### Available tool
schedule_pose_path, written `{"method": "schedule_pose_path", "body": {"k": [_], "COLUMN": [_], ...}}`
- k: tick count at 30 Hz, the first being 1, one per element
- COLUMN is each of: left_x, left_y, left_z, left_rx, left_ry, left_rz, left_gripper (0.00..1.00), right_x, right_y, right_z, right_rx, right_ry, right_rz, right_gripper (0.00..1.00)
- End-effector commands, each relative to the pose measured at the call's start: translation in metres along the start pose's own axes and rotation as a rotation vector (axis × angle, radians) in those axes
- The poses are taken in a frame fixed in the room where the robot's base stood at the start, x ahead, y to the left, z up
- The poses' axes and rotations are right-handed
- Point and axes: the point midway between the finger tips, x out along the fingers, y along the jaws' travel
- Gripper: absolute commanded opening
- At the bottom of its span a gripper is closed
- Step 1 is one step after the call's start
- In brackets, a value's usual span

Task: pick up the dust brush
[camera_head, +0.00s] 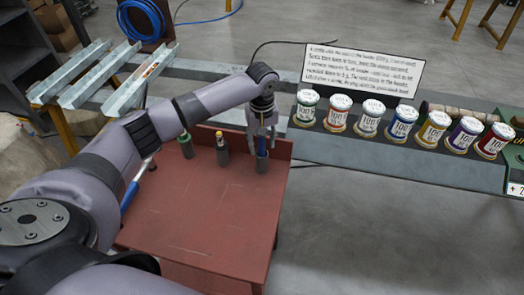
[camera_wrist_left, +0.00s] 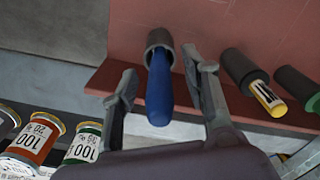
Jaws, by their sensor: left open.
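A blue handle (camera_head: 262,148) stands upright in a dark cup (camera_head: 262,165) at the right of the red table (camera_head: 205,215). Its head is hidden in the cup, so I cannot tell for sure that it is the dust brush. My left gripper (camera_head: 262,138) is directly above it, fingers pointing down. In the left wrist view the blue handle (camera_wrist_left: 159,90) lies between the spread fingers of my left gripper (camera_wrist_left: 161,72), with gaps on both sides. The gripper is open and holds nothing. My right gripper is not in view.
A green-topped tool (camera_head: 186,143) and a yellow-topped tool (camera_head: 221,145) stand in similar cups to the left. Several weight cans (camera_head: 370,118) line the bench at right, before a text sign (camera_head: 360,70). The table's front is mostly clear.

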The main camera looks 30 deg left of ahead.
Motion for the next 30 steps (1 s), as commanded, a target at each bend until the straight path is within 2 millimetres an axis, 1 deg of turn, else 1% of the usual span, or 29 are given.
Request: {"method": "schedule_pose_path", "body": {"k": [2,18,21,30], "left_x": [0.0,-0.0005,-0.0005,-0.0007], "left_y": [0.0001,0.0003,0.0003,0.0003], "left_z": [0.0001,0.0002,0.0002,0.0001], "left_rx": [0.0,0.001,0.001,0.001], "left_ry": [0.0,0.0,0.0,0.0], "left_rz": [0.0,0.0,0.0,0.0], "left_gripper": [0.42,0.06,0.0,0.0], "right_x": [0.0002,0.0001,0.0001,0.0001], "right_y": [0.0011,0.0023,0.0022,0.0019], "right_z": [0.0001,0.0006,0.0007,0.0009], "right_rx": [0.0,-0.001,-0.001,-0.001], "right_ry": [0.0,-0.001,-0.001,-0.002], "right_rz": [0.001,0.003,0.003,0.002], "right_gripper": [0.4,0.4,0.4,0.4]}}
